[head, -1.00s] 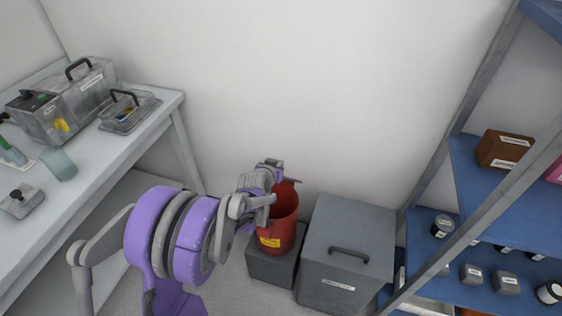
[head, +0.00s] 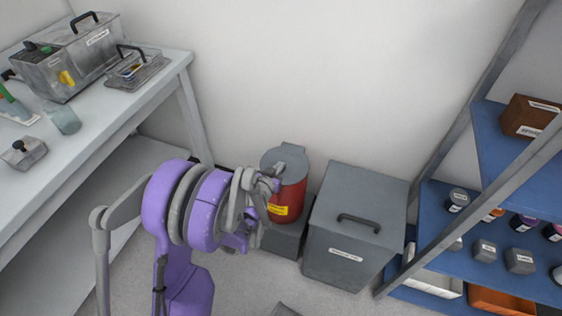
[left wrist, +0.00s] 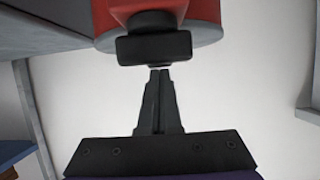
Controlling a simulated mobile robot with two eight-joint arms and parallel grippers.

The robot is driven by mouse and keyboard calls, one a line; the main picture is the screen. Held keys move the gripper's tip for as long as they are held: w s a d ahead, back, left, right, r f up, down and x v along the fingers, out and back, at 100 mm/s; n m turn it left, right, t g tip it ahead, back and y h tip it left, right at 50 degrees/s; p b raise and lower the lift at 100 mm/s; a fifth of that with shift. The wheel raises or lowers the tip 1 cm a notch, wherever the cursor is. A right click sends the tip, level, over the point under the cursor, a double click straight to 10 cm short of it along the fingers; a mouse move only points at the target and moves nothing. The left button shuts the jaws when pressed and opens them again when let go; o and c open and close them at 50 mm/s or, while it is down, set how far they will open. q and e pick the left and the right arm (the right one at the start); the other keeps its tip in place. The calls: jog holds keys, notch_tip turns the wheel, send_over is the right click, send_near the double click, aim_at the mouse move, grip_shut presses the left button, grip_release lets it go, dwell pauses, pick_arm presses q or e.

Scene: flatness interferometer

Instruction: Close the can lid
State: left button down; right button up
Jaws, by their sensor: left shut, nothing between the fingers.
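The red can (head: 290,200) stands on a grey block, with a yellow label on its front. Its grey lid (head: 285,160) lies over the mouth, and the inside of the can is hidden. My left gripper (head: 277,182) is at the front left of the can, near the lid's edge. In the left wrist view, my left gripper (left wrist: 160,75) is shut and empty. Its tips are close to a black tab (left wrist: 155,47) by the grey lid (left wrist: 205,35) and the red can (left wrist: 205,10); I cannot tell whether they touch. My right gripper is out of view.
A grey box with a dark handle (head: 340,262) stands right of the can. A blue shelf rack (head: 445,205) with bottles and boxes is at the right. A pale workbench (head: 165,75) with metal cases is at the left.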

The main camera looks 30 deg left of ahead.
pick_arm(q)
jog(key=shift+s+d+f+b, duration=0.15)
jog(key=shift+s+f+b, duration=0.05)
jog(key=shift+f, duration=0.25)
jog(key=shift+s+d+f+b, duration=0.15)
jog(key=shift+s+f+b, duration=0.05)
jog(key=shift+f, duration=0.25)
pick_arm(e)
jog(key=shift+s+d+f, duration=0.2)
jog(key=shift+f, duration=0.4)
pick_arm(q)
jog(key=shift+t+y, duration=0.3)
jog(key=r+p, duration=0.2)
jog(key=r, duration=0.1)
jog(key=r+p, duration=0.1)
jog(key=r, duration=0.1)
jog(key=shift+s+a+r, duration=0.2)
jog(key=shift+s+a, duration=0.05)
jog(key=shift+a, duration=0.1)
jog(key=s+d+f+b, duration=0.1)
jog(key=s+f, duration=0.3)
jog(key=s, duration=0.4)
jog(key=shift+d+b, duration=0.4)
jog(key=shift+d, duration=0.3)
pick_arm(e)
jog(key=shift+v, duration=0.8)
pick_arm(q)
jog(key=shift+s, duration=0.1)
